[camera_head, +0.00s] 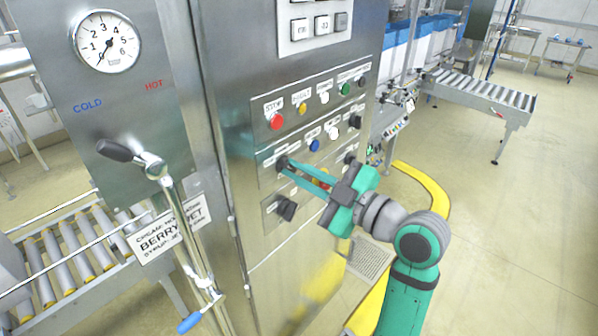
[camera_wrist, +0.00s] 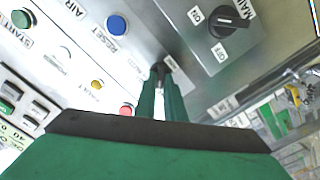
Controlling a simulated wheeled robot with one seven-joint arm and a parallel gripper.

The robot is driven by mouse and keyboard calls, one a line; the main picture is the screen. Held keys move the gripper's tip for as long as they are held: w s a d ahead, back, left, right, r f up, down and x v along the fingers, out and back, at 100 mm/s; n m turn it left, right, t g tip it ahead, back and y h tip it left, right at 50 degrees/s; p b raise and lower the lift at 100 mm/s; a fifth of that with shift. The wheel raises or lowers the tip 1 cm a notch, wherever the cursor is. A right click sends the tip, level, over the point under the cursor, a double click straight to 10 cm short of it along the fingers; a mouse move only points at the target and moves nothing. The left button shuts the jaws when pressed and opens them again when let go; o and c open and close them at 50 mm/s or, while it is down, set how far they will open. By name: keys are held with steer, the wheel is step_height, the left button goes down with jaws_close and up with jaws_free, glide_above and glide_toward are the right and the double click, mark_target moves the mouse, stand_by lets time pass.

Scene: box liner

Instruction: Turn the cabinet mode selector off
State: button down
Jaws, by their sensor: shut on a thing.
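The cabinet's front panel carries several black selector knobs and coloured buttons. My gripper (camera_head: 286,166) has its teal fingers nearly together at a small black selector knob (camera_head: 281,162) at the left end of the panel's middle rows. In the wrist view my gripper (camera_wrist: 161,74) is shut on that knob, whose dark tip shows between the fingertips. The fingers hide most of the knob, so its pointing direction and label cannot be told. Another, larger black selector (camera_wrist: 230,22), with a label that seems to read MAIN and ON/OFF marks, is on a separate plate and untouched.
Close to the fingers are a blue RESET button (camera_wrist: 117,25), a yellow button (camera_wrist: 97,85) and a red button (camera_wrist: 127,109). A lever handle (camera_head: 120,151) juts out at the left. A yellow floor rail (camera_head: 425,183) runs right of the cabinet; open floor lies beyond.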

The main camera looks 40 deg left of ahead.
steer(key=shift+n, duration=0.4)
steer(key=c, duration=1.8)
jaws_free()
steer(key=shift+c, duration=0.2)
steer(key=d, duration=1.1)
steer(key=shift+s, duration=0.45)
steer(key=shift+a+f, duration=0.1)
